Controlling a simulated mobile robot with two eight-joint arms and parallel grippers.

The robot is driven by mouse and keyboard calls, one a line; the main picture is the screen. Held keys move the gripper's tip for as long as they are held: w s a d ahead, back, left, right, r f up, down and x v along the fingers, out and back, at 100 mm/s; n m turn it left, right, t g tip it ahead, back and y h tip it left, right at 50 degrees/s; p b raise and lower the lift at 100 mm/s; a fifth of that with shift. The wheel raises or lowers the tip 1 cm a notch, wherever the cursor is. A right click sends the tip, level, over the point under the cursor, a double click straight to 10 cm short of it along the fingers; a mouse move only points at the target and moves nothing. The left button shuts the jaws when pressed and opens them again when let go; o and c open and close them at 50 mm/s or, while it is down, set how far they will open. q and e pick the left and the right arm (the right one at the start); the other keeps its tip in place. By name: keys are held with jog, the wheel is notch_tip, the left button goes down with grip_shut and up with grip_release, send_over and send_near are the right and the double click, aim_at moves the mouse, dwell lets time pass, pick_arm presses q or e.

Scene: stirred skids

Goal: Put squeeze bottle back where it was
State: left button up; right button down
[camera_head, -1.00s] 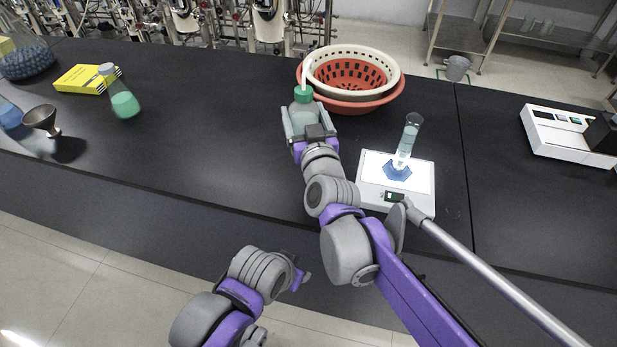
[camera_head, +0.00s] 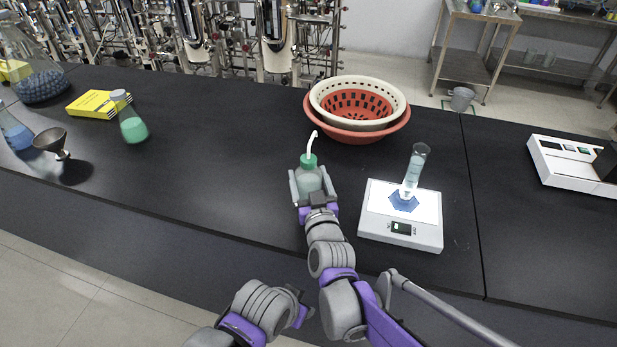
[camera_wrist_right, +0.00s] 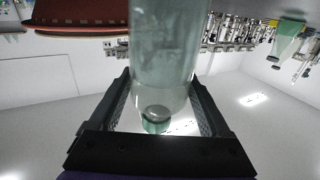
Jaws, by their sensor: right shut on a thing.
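The squeeze bottle (camera_head: 308,178) is a translucent greenish bottle with a green cap and a white bent spout. It stands about upright over the black bench, left of the balance. My right gripper (camera_head: 311,192) is shut on it, one finger on each side. In the right wrist view the bottle (camera_wrist_right: 162,50) fills the middle between the fingers of the right gripper (camera_wrist_right: 160,110). I cannot tell whether its base touches the bench. My left gripper (camera_head: 300,308) is low in front of the bench, empty-looking, and its fingers are not clear.
A cream colander (camera_head: 330,97) sits in a red one (camera_head: 340,132) behind the bottle. A white balance (camera_head: 425,237) bearing a graduated cylinder (camera_head: 413,170) is to the right. A green flask (camera_head: 133,125), yellow box (camera_head: 93,104) and funnel (camera_head: 50,140) are left. The bench's middle left is clear.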

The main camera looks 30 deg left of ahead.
jog(key=shift+f, duration=0.1)
grip_release()
jog(key=shift+r, duration=0.25)
jog(key=v, duration=1.2)
jog(key=shift+f, duration=0.1)
